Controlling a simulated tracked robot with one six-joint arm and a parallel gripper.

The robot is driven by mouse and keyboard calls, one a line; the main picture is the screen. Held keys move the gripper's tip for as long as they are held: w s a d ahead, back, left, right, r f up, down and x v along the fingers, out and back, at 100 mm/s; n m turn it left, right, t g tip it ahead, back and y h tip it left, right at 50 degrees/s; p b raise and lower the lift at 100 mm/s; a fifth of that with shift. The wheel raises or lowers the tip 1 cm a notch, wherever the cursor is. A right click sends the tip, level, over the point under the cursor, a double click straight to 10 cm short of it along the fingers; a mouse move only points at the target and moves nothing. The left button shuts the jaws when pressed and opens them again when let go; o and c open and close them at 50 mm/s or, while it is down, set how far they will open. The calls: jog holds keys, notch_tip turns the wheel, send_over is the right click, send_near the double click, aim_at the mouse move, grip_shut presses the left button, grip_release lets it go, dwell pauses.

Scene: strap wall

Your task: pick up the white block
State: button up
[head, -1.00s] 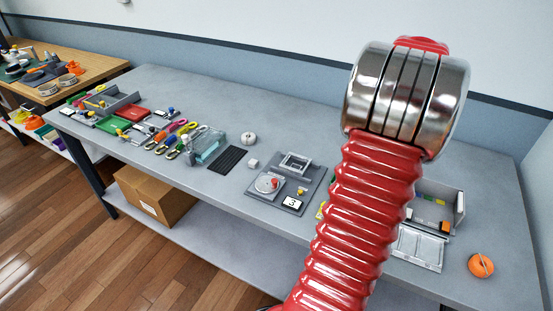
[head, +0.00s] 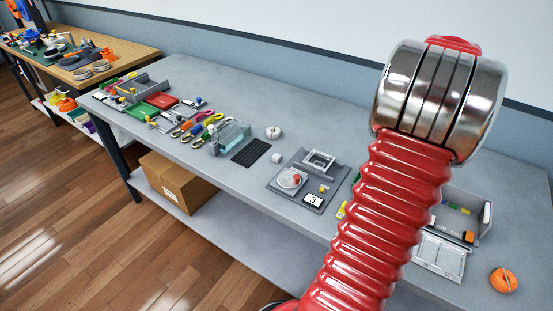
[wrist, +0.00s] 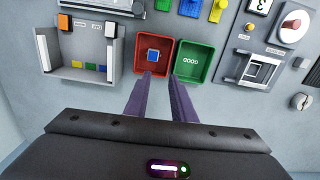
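The white block (head: 277,158) is a small cube on the grey bench in the head view, between the black ridged mat and the grey panel. In the wrist view a small pale cube (wrist: 301,62) at the right edge looks like the same block. My gripper (wrist: 162,77) shows in the wrist view as two purple fingers, apart with nothing between them. It is over the bench by the red bin (wrist: 139,61) and green bin (wrist: 193,72), well left of the cube there. In the head view my red arm hides the gripper.
The grey panel (head: 330,196) with a dial and raised square frame stands near the block. A white roll (head: 273,132) lies behind it, and the black ridged mat (head: 251,152) to its left. A grey open tray (wrist: 83,72) holds coloured blocks. Bench behind the roll is clear.

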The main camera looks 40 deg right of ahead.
jog(key=o, duration=0.4)
jog(key=shift+n, duration=0.8)
jog(key=w+a, duration=0.1)
jog(key=w, duration=0.1)
jog(key=w+a, duration=0.1)
jog(key=w, duration=0.5)
jog(key=shift+w+a, duration=0.15)
jog(key=shift+a, duration=0.25)
jog(key=shift+o, duration=0.4)
jog(key=w+a+m+t, duration=0.1)
jog(key=w+a, duration=0.3)
jog(key=w, duration=0.4)
jog(key=shift+w+f+m, duration=0.25)
jog(key=shift+w+m, duration=0.05)
jog(key=shift+w, duration=0.05)
jog(key=w+a+m+t, duration=0.1)
jog(key=w+a+m, duration=0.3)
jog(key=w+m, duration=0.3)
jog(key=w+a+m+t+y, duration=0.1)
jog(key=w+a+m+t, duration=0.1)
jog(key=w+m, duration=0.5)
jog(key=a+m, duration=0.1)
jog(key=m, duration=0.3)
jog(key=shift+w+a, duration=0.35)
jog(key=shift+w, duration=0.05)
send_over(277, 158)
jog(key=s+d, duration=0.1)
jog(key=f, duration=0.8)
jog(key=shift+s+d, duration=0.1)
jog(key=shift+s, duration=0.1)
